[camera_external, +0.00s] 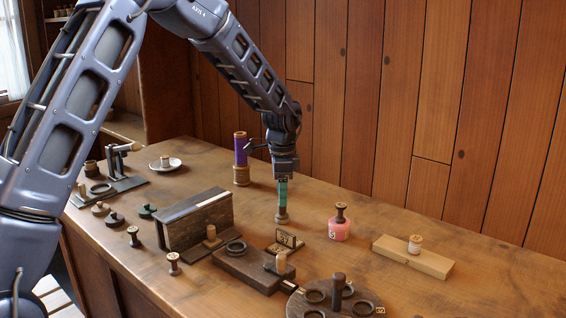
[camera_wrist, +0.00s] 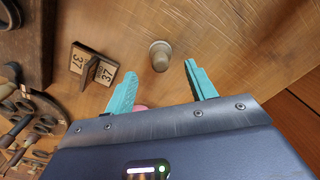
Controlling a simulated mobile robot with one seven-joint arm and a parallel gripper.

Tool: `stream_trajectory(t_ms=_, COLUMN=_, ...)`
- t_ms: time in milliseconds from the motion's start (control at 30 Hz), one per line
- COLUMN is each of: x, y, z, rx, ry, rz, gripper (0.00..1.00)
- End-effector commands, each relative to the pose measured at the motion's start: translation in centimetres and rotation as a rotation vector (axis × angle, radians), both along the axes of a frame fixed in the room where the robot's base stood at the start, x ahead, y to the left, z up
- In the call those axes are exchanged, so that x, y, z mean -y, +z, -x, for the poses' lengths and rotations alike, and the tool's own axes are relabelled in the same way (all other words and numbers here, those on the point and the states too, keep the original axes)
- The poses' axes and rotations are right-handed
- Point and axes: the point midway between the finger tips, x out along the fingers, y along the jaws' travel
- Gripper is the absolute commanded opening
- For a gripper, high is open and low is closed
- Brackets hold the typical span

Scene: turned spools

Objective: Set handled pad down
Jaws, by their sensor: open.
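My gripper (camera_external: 282,206) points down over the middle of the table, its teal fingers apart and empty. A small turned wooden piece with a pale rounded top (camera_external: 281,218) stands on the table right below the fingertips. In the wrist view this piece (camera_wrist: 160,56) stands upright between and beyond the open fingers (camera_wrist: 160,78). I cannot tell whether the fingers touch it. A pink round block with a dark spool-like handle (camera_external: 340,225) stands to the right; only a bit of pink (camera_wrist: 140,107) shows behind a finger in the wrist view.
A purple spool on a wooden base (camera_external: 241,160) stands behind. A light wooden block with a small spool (camera_external: 412,257) lies right. A dark upright block (camera_external: 195,225) and several small pieces fill the left.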

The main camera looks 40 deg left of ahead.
Motion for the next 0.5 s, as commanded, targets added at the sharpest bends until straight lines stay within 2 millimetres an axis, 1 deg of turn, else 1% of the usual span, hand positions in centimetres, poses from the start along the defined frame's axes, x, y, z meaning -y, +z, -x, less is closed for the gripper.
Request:
stream_trajectory(t_ms=33, x=0.0, y=1.2, z=-0.1, rx=0.004, ry=0.0, rz=0.0, gripper=0.56)
stream_trajectory(t_ms=200, x=0.0, y=4.2, z=-0.1, rx=0.004, ry=0.0, rz=-0.001, gripper=0.56)
stream_trajectory(t_ms=333, x=0.0, y=5.7, z=0.0, rx=0.001, ry=0.0, rz=0.0, gripper=0.56)
stream_trajectory(t_ms=500, x=0.0, y=6.9, z=0.0, rx=0.001, ry=0.002, rz=0.0, gripper=0.56)
